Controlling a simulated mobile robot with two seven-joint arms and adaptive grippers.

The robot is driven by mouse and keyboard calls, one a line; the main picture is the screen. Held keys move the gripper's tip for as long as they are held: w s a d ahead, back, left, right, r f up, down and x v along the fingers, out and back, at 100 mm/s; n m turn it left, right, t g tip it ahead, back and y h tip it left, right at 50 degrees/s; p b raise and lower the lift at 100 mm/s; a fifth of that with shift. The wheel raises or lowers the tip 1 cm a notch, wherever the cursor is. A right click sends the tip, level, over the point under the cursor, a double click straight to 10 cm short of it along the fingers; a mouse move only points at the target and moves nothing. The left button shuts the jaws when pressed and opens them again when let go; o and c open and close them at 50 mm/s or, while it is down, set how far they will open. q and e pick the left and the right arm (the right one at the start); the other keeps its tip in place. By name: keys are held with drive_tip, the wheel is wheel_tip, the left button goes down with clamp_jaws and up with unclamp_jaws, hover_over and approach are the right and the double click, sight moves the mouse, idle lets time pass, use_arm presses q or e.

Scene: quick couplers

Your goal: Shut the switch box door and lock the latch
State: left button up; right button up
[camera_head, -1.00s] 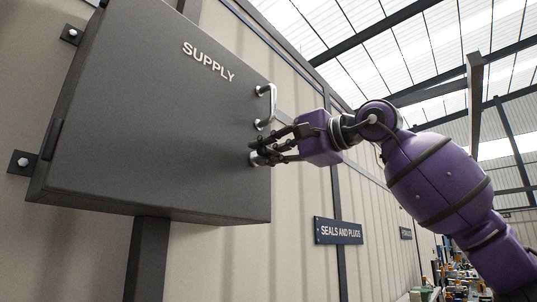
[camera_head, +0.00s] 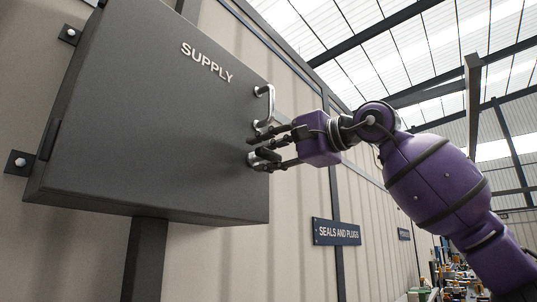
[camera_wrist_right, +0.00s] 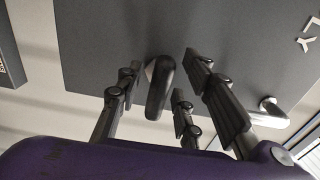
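The grey switch box door (camera_head: 150,110), marked SUPPLY, looks flush with its box, with no gap that I can see. A silver bar handle (camera_head: 264,105) is on its right side and also shows in the right wrist view (camera_wrist_right: 268,110). Below the handle is the latch (camera_head: 251,160), partly hidden by my fingers. In the right wrist view the latch (camera_wrist_right: 160,86) is a dark, elongated lever on a pale base. My right gripper (camera_head: 257,149) is open around the latch, its fingers spread to both sides with visible gaps. My left gripper is not in view.
The box hangs on a beige panel wall with side brackets (camera_head: 20,162) and a dark post (camera_head: 145,260) below. A SEALS AND PLUGS sign (camera_head: 336,232) is on the wall to the lower right. Cluttered goods stand far off at the lower right.

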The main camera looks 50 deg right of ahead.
drive_tip(key=shift+s, duration=0.1)
drive_tip(key=s+d, duration=0.1)
drive_tip(key=s, duration=1)
drive_tip(key=shift+s, duration=0.35)
